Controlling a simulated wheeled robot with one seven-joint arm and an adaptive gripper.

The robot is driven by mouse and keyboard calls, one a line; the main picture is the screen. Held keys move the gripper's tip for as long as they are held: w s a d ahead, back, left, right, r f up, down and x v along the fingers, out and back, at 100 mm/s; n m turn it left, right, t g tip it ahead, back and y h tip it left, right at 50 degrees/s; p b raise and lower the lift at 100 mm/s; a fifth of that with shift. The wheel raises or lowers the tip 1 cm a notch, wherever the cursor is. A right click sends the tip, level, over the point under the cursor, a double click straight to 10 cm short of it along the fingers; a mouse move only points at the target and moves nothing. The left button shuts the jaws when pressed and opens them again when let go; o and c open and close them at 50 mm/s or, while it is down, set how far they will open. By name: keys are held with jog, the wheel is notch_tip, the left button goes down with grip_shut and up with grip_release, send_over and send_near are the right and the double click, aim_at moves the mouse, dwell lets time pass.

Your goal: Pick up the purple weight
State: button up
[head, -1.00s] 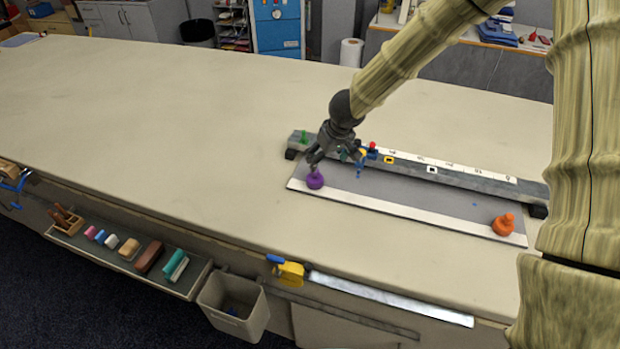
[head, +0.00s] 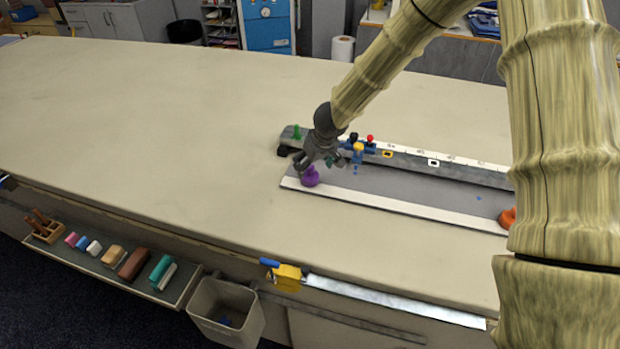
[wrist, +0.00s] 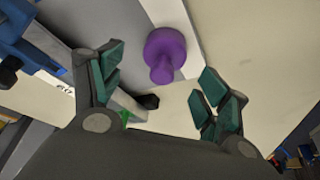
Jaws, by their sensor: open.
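The purple weight (head: 310,177) has a round base and a knob. It sits at the left end of the grey board with white edging (head: 400,208) on the table. In the wrist view the purple weight (wrist: 166,52) is at the top centre, ahead of the gap between the fingers. My gripper (head: 316,168) is open right beside the weight in the head view, partly overlapping it. The wrist view shows my gripper (wrist: 160,88) with its green-padded fingers spread and nothing between them. I cannot tell whether a finger touches the weight.
An orange weight (head: 508,218) stands at the board's right end, partly behind my arm. A ruled rail (head: 460,170) runs behind, with a green peg (head: 297,132) and a blue-and-yellow clamp (head: 358,152). The table's left side is clear.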

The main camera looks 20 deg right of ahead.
aim_at(311, 168)
jog(key=shift+a+f, duration=0.15)
jog(key=shift+f, duration=0.3)
jog(key=b+x, duration=0.1)
jog(key=x, duration=0.3)
jog(key=shift+f, duration=0.1)
jog(key=shift+c, duration=0.2)
jog(key=shift+w, duration=0.1)
grip_shut()
